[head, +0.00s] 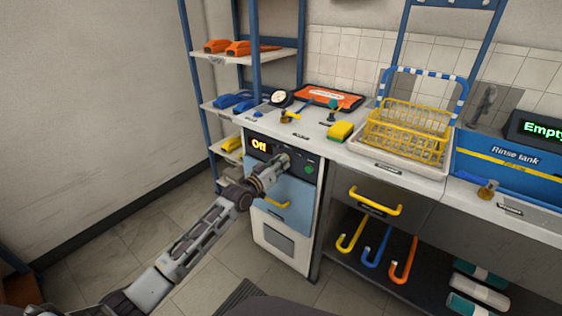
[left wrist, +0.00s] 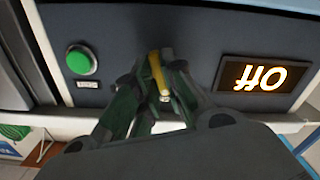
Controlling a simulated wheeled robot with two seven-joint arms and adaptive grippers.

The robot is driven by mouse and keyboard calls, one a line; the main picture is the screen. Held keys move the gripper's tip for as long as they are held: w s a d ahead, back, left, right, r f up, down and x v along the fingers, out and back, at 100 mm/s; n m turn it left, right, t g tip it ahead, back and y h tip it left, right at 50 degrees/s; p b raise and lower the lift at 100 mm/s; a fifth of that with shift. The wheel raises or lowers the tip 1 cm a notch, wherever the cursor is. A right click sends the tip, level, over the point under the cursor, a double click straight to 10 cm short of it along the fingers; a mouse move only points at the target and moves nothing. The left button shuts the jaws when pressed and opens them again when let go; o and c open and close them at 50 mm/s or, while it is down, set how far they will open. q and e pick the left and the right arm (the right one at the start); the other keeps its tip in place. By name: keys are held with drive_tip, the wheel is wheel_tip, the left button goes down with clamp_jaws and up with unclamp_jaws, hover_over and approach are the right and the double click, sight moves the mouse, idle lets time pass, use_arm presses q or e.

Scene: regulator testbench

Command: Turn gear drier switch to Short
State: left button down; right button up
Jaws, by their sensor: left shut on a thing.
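The gear drier (head: 283,200) is a blue-grey and white cabinet under the left end of the counter in the head view. Its display (head: 259,145) glows "Off"; it also shows upside down in the left wrist view (left wrist: 251,77). A green button (head: 309,169) sits right of the switch. My left gripper (head: 284,159) is at the control panel between display and button. In the left wrist view its fingers (left wrist: 160,82) are shut on the yellow switch (left wrist: 157,70). The fingers partly hide the switch. My right gripper is not in view.
A yellow drawer handle (head: 276,204) sticks out below the panel, near my left arm. The counter above holds a yellow sponge (head: 340,132) and a yellow wire basket (head: 405,130). A blue-framed shelf (head: 222,105) stands at the left. The floor left of the drier is clear.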

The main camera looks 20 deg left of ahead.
use_arm(q)
drive_tip(key=m+p, duration=0.3)
drive_tip(key=shift+m, duration=0.4)
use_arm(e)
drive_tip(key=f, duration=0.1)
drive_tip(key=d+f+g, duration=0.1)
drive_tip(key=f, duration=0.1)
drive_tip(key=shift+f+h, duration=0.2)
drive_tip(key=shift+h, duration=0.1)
use_arm(q)
drive_tip(key=c, duration=1.5)
unclamp_jaws()
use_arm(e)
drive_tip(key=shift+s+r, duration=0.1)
use_arm(q)
drive_tip(key=shift+s, duration=0.2)
drive_tip(key=v, duration=1.1)
drive_tip(key=shift+s+a, duration=0.15)
drive_tip(key=shift+s, duration=0.15)
